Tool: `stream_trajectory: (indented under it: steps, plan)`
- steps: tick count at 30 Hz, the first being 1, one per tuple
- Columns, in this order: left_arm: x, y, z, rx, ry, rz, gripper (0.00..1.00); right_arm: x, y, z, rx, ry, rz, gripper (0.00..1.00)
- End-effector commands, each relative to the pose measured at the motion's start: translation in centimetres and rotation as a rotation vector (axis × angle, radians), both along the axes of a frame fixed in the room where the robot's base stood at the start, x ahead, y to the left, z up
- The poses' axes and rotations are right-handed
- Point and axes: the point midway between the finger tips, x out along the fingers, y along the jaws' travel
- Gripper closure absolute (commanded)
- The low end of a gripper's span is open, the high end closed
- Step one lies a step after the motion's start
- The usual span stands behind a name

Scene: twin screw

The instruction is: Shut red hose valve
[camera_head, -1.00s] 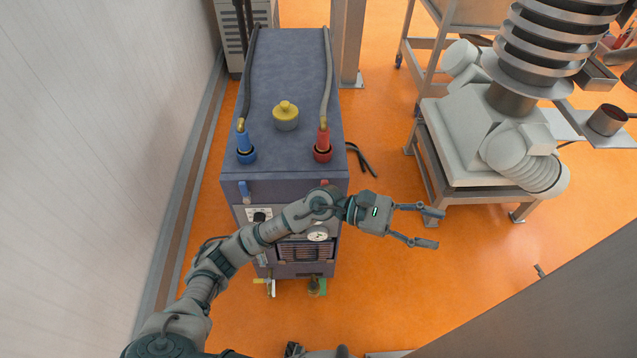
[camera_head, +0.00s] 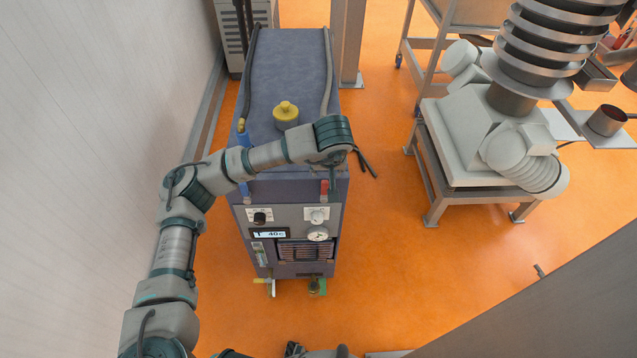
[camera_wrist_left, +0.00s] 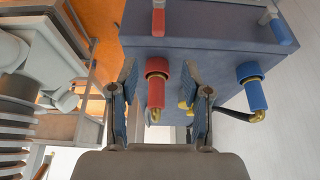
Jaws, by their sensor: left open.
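The red hose valve handle (camera_head: 324,188) is on the upper front of the blue-grey machine (camera_head: 290,75), at its right side. In the left wrist view this red handle (camera_wrist_left: 158,20) lies beyond the fingers, near the top of the picture. The red hose connector (camera_wrist_left: 156,85) with its brass elbow stands on the machine's top, between the fingers of my left gripper (camera_wrist_left: 158,78). The gripper is open, with gaps on both sides of the connector. In the head view my left wrist hides the gripper and the red connector. My right gripper is not visible.
A blue valve handle (camera_head: 244,188) and a blue hose connector (camera_wrist_left: 250,85) sit on the machine's other side. A yellow cap (camera_head: 285,112) stands on top. A steel stand (camera_head: 475,190) is to the right; a pale wall (camera_head: 110,120) is to the left.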

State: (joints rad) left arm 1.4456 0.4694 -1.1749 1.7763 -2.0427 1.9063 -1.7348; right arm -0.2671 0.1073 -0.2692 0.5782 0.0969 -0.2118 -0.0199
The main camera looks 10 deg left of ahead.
Motion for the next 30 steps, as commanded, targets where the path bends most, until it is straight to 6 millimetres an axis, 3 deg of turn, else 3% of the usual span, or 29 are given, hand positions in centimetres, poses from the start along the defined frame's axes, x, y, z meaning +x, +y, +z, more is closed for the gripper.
stream_trajectory:
  steps: [9, 15, 21, 30]
  plan:
    - [2.7, 0.8, -7.2, -0.003, 0.007, 0.002, 0.52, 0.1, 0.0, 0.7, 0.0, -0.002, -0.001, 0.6]
    - [4.1, 1.2, -10.6, -0.003, 0.004, 0.001, 0.52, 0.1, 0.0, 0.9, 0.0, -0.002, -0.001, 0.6]
    - [4.8, 1.3, -12.2, -0.004, 0.002, 0.001, 0.52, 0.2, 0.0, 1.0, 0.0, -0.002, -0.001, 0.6]
    - [4.9, 1.4, -12.5, -0.004, 0.001, -0.001, 0.52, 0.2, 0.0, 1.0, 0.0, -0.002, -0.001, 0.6]
